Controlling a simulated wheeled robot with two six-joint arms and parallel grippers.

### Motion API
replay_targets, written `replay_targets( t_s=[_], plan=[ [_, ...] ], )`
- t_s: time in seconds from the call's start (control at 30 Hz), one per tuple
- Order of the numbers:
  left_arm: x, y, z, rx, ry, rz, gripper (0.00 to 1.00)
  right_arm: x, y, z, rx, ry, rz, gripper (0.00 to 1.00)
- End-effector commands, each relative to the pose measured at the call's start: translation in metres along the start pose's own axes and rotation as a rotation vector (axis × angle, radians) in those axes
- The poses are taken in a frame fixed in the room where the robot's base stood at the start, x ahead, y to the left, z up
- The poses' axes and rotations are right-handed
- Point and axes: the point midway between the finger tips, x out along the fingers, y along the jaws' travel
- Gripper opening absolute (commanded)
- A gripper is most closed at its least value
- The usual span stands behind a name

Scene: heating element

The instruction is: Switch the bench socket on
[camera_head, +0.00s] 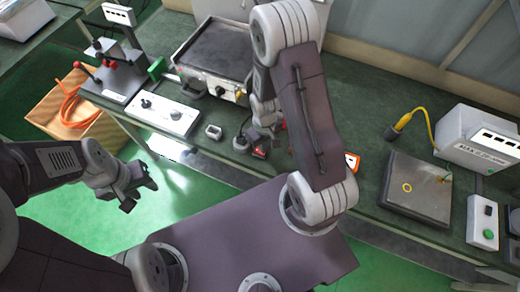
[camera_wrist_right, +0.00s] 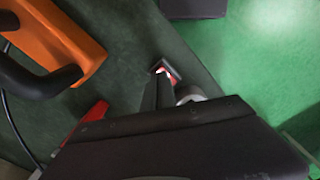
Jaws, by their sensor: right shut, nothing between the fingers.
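A small dark block with a red part (camera_head: 259,152), which looks like the bench socket with its switch, sits near the front edge of the green bench. In the right wrist view the red part (camera_wrist_right: 162,71) shows just beyond my fingertips. My right gripper (camera_head: 264,136) points down just above it, shut and empty. I cannot tell whether it touches the switch or which way the switch is set. My left gripper (camera_head: 140,195) is open and empty, off the bench over the green floor.
A hotplate (camera_head: 212,50), a white control panel (camera_head: 160,113) and a small grey meter (camera_head: 213,132) stand to the left. An orange tool (camera_wrist_right: 52,42) and a red item (camera_wrist_right: 97,112) lie close to my right gripper. A dark plate (camera_head: 415,190) lies right.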

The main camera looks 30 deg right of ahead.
Motion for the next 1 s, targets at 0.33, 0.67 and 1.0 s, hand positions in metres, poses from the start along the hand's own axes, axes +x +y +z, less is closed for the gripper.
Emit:
replay_targets(
  t_s=[0.33, 0.67, 1.0],
  plan=[
    [0.0, 0.0, 0.0, 0.0, 0.0, 0.0, 0.36, 0.0, 0.0, 0.0, 0.0, 0.0, 0.0, 0.0],
    [0.0033, -0.0001, 0.0004, 0.0, 0.0, 0.0, 0.36, 0.0041, 0.0, 0.0, 0.0, 0.0, 0.0, 0.0],
    [0.0074, -0.0002, 0.0007, 0.0, 0.0, 0.0, 0.36, 0.0092, 0.0, 0.0, 0.0, 0.0, 0.0, 0.0]
  ],
)
